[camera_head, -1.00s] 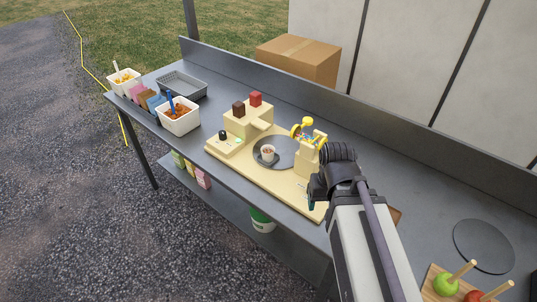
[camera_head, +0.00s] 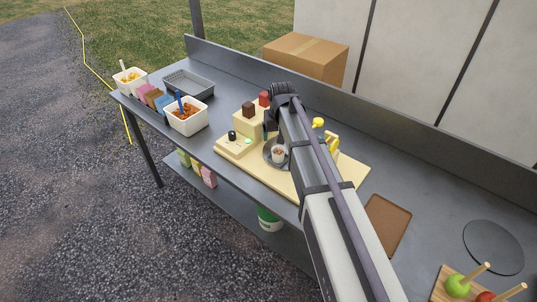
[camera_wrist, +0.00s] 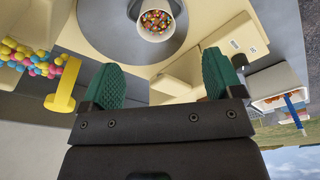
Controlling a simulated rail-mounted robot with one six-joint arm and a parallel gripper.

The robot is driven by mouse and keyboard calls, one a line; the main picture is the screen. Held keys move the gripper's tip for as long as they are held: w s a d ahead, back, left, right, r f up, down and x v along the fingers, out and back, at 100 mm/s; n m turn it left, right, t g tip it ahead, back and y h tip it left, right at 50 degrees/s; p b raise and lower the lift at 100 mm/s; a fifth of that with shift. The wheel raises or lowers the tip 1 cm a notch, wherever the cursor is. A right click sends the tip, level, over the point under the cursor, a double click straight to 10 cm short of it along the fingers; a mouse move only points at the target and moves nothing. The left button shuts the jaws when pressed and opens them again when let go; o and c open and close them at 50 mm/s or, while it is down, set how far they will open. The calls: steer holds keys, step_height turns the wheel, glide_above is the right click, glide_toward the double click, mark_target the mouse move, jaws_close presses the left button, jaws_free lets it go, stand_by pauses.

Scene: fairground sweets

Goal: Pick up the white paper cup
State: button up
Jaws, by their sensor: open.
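The white paper cup (camera_head: 279,155) stands upright on the dark round plate (camera_head: 269,160) of the cream dispensing machine (camera_head: 315,180). It holds small multicoloured sweets. In the wrist view the cup (camera_wrist: 156,35) is at the top centre, beyond my fingertips, on the grey disc (camera_wrist: 110,30). My gripper (camera_wrist: 163,78) is open, with its two green-padded fingers apart and nothing between them. The cup lies roughly in line with the gap, not between the fingers. In the head view my arm hides much of the machine and my fingers are mostly hidden.
The machine's yellow handle (camera_wrist: 62,92) is close beside one finger, near coloured candy balls (camera_wrist: 28,58). Its button panel (camera_wrist: 235,42) is on the other side. White tubs (camera_head: 187,121) and a grey tray (camera_head: 189,84) stand left. A brown mat (camera_head: 387,224) lies right.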

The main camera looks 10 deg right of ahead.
mark_target(278, 150)
steer(key=f+b, duration=0.3)
steer(key=w+f+b, duration=0.1)
steer(key=f+b, duration=0.2)
steer(key=f, duration=0.1)
steer(key=f+b, duration=0.3)
steer(key=b, duration=0.1)
steer(key=shift+w+d+f, duration=0.3)
steer(key=shift+w+f, duration=0.05)
steer(key=shift+f, duration=0.05)
steer(key=shift+r+p, duration=0.25)
steer(key=shift+p, duration=0.05)
steer(key=c, duration=1)
